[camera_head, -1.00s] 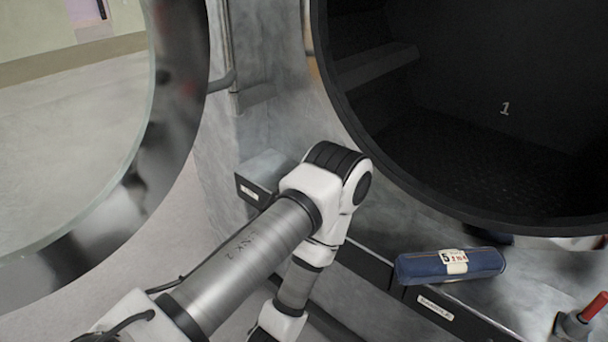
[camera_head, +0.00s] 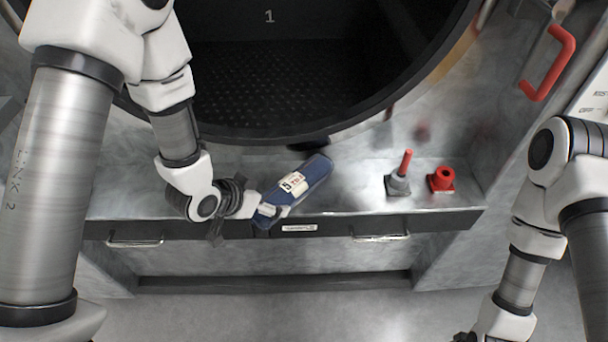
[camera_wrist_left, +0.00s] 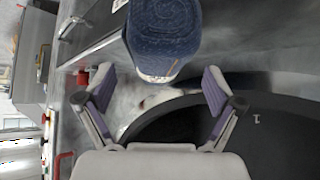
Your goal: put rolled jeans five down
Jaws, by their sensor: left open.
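The rolled jeans (camera_head: 316,171), a dark blue roll with a pale label marked 5, lie at an angle on the grey metal ledge (camera_head: 345,200) below the round drum opening. My left gripper (camera_head: 270,209) is at the near left end of the roll, in the head view. In the left wrist view the round end of the jeans (camera_wrist_left: 163,30) is just beyond and between the spread fingers (camera_wrist_left: 160,72), with gaps on both sides. My right arm is at the right of the head view. Its gripper is almost wholly cut off by the bottom edge.
The dark drum opening (camera_head: 290,90), marked 1, is behind the ledge. A grey holder with a red stem (camera_head: 398,180) and a red fitting (camera_head: 441,179) stand to the right on the ledge. A red handle (camera_head: 551,62) is at upper right. Drawer handles (camera_head: 380,238) line the front.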

